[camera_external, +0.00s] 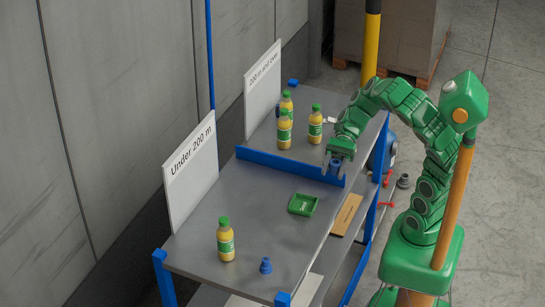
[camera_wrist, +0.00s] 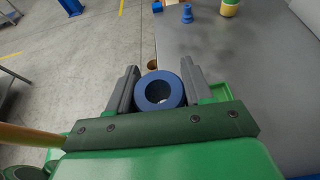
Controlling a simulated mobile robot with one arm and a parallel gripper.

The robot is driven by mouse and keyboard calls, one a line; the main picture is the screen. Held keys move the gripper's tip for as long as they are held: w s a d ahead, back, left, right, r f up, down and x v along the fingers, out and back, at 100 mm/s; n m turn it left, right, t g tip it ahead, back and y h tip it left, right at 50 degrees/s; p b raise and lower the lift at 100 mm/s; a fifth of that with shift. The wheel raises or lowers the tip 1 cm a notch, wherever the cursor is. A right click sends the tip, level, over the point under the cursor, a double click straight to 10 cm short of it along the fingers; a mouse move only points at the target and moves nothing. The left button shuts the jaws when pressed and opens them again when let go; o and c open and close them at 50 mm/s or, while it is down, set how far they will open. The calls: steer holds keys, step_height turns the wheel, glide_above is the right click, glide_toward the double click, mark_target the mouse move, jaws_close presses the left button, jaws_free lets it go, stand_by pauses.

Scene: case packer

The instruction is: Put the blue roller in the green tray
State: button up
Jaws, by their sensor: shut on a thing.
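The blue roller (camera_wrist: 160,76) is a hollow blue cylinder seen end-on between the grey fingers of my gripper (camera_wrist: 158,88) in the wrist view. My gripper (camera_external: 337,160) is shut on it and holds it above the right side of the grey table, near the blue divider's right end, in the external view. The green tray (camera_external: 303,205) is small and shallow and lies on the table, below and left of my gripper. A corner of the tray (camera_wrist: 218,92) shows right of the fingers in the wrist view, partly hidden by my gripper.
A blue divider bar (camera_external: 285,166) crosses the table, with several juice bottles (camera_external: 285,132) behind it. Another bottle (camera_external: 225,240) and a small blue flared piece (camera_external: 266,267) stand at the near end. White sign boards line the left edge. The table around the tray is clear.

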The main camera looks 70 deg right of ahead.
steer(key=w+a+f, duration=0.1)
steer(key=w+f, duration=0.1)
steer(key=w, duration=0.1)
steer(key=w+a+f, duration=0.2)
steer(key=w+f, duration=0.1)
steer(key=w, duration=0.1)
steer(key=w+a+f, duration=0.1)
steer(key=w+f, duration=0.2)
steer(key=w, duration=0.1)
steer(key=shift+a, duration=0.15)
steer(key=shift+w+a+f, duration=0.2)
steer(key=shift+w+f, duration=0.3)
steer(key=shift+f, duration=1.8)
steer(key=shift+f, duration=0.25)
steer(key=o, duration=1.1)
steer(key=shift+c, duration=0.2)
